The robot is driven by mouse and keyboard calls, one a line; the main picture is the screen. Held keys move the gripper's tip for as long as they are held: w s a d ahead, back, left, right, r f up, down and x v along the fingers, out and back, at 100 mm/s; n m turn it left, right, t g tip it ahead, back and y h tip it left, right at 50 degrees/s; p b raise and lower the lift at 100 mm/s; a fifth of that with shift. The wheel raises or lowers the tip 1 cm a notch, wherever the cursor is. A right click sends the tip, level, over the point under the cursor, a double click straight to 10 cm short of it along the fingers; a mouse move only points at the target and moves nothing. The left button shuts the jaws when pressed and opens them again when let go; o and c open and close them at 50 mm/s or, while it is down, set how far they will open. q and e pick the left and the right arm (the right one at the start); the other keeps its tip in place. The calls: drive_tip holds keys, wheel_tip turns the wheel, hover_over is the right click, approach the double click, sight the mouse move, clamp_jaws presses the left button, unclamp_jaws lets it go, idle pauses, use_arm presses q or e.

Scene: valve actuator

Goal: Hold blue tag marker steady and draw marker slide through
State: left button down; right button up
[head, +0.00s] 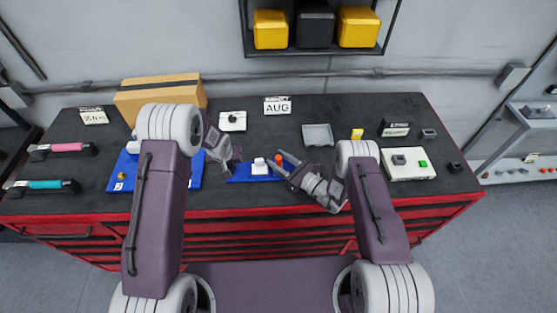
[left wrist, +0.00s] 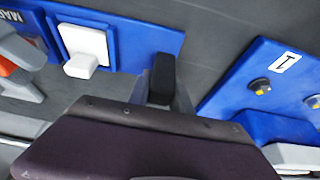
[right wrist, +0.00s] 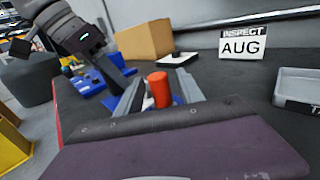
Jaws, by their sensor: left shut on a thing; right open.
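The blue tag marker (head: 240,179) lies flat on the dark bench top, with a white slide block (head: 260,166) on it. It also shows in the left wrist view (left wrist: 125,42), where the white slide (left wrist: 85,45) has a raised knob. My left gripper (head: 229,168) is shut on the marker's left end. An orange-red cylinder (head: 278,158) stands at the marker's right end. My right gripper (head: 286,164) is open, with its fingers on either side of the cylinder (right wrist: 158,88); contact cannot be told.
A second blue plate (head: 122,176) lies left of the left gripper, partly hidden by my arm. A cardboard box (head: 160,95), an AUG card (head: 277,105) and a grey tray (head: 318,135) stand behind. A white box with a green button (head: 408,163) sits right.

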clamp_jaws()
idle(1.3)
